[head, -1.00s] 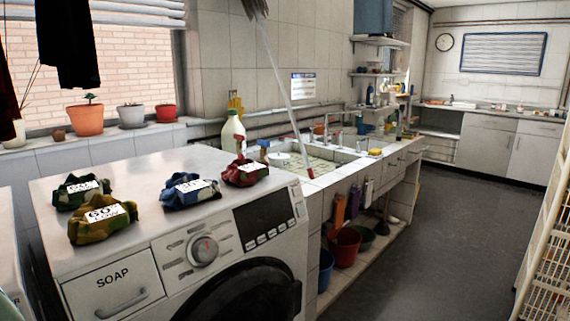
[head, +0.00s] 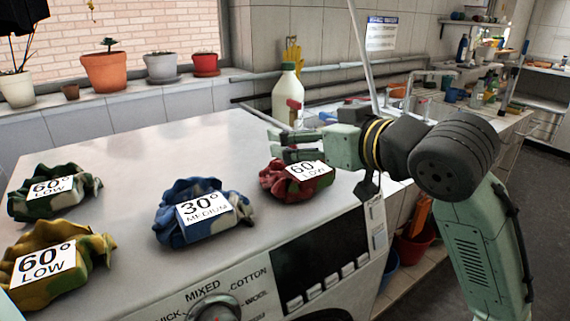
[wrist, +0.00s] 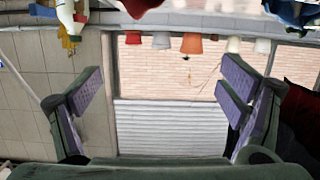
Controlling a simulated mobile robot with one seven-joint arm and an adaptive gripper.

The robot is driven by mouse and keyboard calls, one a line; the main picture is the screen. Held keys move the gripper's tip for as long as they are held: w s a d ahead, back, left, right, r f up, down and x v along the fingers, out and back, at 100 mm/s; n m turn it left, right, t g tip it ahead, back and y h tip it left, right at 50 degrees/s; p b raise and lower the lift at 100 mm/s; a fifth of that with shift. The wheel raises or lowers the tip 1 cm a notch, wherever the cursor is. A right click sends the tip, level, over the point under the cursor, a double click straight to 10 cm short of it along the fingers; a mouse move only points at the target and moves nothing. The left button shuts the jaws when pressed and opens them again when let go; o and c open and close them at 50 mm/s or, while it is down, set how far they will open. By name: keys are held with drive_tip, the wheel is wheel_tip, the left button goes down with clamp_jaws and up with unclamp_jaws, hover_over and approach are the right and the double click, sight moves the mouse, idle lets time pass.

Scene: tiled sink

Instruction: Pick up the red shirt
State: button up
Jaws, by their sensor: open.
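The red shirt (head: 292,182) is a crumpled red and green bundle with a white "60°" label, on top of the washing machine near its right edge. My gripper (head: 284,145) is in the head view just above and behind the red shirt, pointing left, open and empty. In the wrist view my gripper (wrist: 160,100) has its fingers wide apart, with only window and wall between them. A piece of the red shirt (wrist: 138,6) seems to show at the top edge of the wrist view. I cannot tell whether the gripper touches the shirt.
A blue shirt (head: 200,210), a green shirt (head: 52,190) and a yellow shirt (head: 52,262) lie left on the washing machine (head: 150,140). A white bottle (head: 287,95) stands behind. Potted plants (head: 104,70) line the windowsill.

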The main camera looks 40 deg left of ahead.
sight(291, 146)
drive_tip(key=shift+o, duration=0.6)
drive_tip(key=shift+w+d+f+m+h, duration=0.2)
drive_tip(key=shift+w+d+f+h, duration=0.1)
drive_tip(key=shift+d+f+h, duration=0.25)
drive_tip(key=shift+w+d+f+m+h, duration=0.25)
drive_tip(key=shift+d+f+h, duration=0.2)
drive_tip(key=shift+d, duration=0.15)
drive_tip(key=p+x, duration=0.1)
drive_tip(key=x, duration=0.4)
drive_tip(key=shift+d+f, duration=0.15)
drive_tip(key=x, duration=0.1)
drive_tip(key=p+x, duration=0.1)
drive_tip(key=x, duration=0.1)
drive_tip(key=p+x, duration=0.1)
drive_tip(key=x, duration=0.1)
drive_tip(key=shift+w+r, duration=0.1)
drive_tip(key=shift+r, duration=0.15)
drive_tip(key=shift+w+a+f, duration=0.1)
drive_tip(key=shift+a+f, duration=0.05)
drive_tip(key=shift+a, duration=0.15)
drive_tip(key=shift+c, duration=0.3)
drive_tip(key=c, duration=1.3)
